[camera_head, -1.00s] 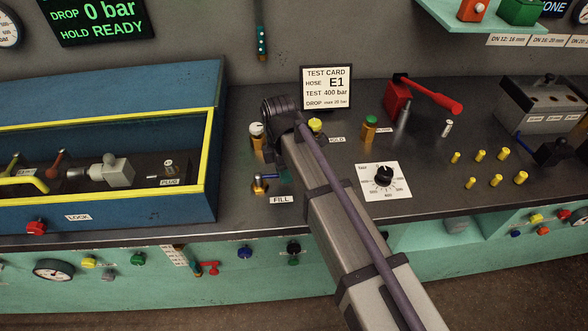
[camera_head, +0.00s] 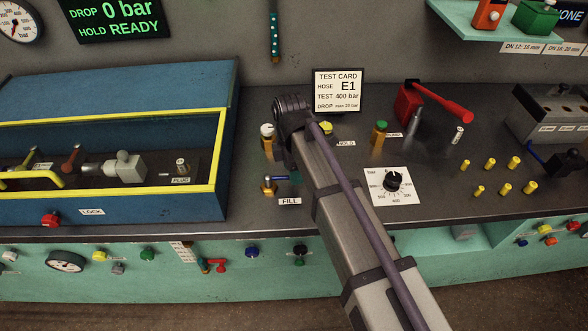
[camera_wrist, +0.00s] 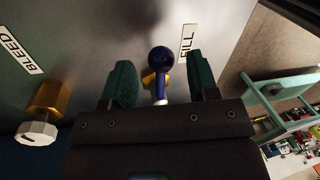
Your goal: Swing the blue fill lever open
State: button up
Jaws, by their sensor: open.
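The blue fill lever (camera_head: 279,178) sits on a small brass valve (camera_head: 269,187) behind the FILL label (camera_head: 290,201). In the wrist view the lever's round blue end (camera_wrist: 160,57) points toward the camera, with brass showing behind it. My gripper (camera_wrist: 161,75) is open, its two green fingers on either side of the lever. A gap shows on both sides, so neither finger appears to touch it. In the head view my arm hides most of the gripper; only a bit of teal finger (camera_head: 296,180) shows by the lever's right end.
A brass valve with a white knob (camera_head: 267,130) stands behind the fill valve; in the wrist view it is at left (camera_wrist: 45,110), near the BLEED label (camera_wrist: 15,51). The yellow-edged blue box (camera_head: 225,150) is to the left. A pressure dial (camera_head: 392,182) lies right of my arm.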

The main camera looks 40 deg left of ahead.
notch_tip(320, 180, up, 9)
jog(key=w+a+p, duration=0.1)
jog(key=p, duration=0.7)
jog(key=shift+a+r, duration=0.2)
jog(key=shift+a, duration=0.05)
jog(key=w+d+m+y, duration=0.1)
jog(key=w+d+m, duration=0.1)
jog(key=d+m, duration=1.2)
jog(key=w+d+m+t, duration=0.1)
jog(key=w+d+m, duration=0.2)
jog(key=d+m, duration=1.1)
jog(key=d, duration=2.5)
jog(key=shift+w+f+m+y, duration=0.2)
jog(key=shift+w+m+y, duration=0.05)
jog(key=shift+m+y, duration=0.15)
